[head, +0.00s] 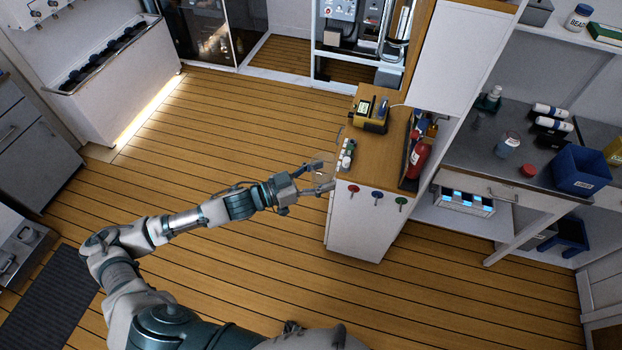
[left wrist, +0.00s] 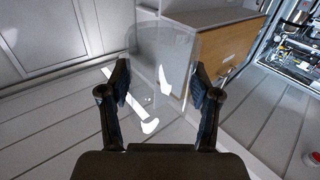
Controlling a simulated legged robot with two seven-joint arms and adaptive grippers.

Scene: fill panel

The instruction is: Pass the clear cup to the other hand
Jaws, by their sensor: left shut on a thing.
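The clear cup (left wrist: 163,75) is between the two fingers of my left gripper (left wrist: 160,105) in the left wrist view. It is see-through, with bright glints on its wall. In the head view my left arm reaches right from the lower left, and the left gripper (head: 312,182) is shut on the cup (head: 321,168), which shows only faintly. They are at the left edge of the wooden-topped cabinet, above the floor or its edge; the exact height is hard to tell. My right gripper is not in view.
The cabinet (head: 350,215) carries a yellow device (head: 370,115) and a red extinguisher (head: 417,160). A grey bench at right holds a clear jar (head: 507,144), a red lid (head: 528,171) and a blue bin (head: 581,170). The wooden floor (head: 230,130) left of the cabinet is clear.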

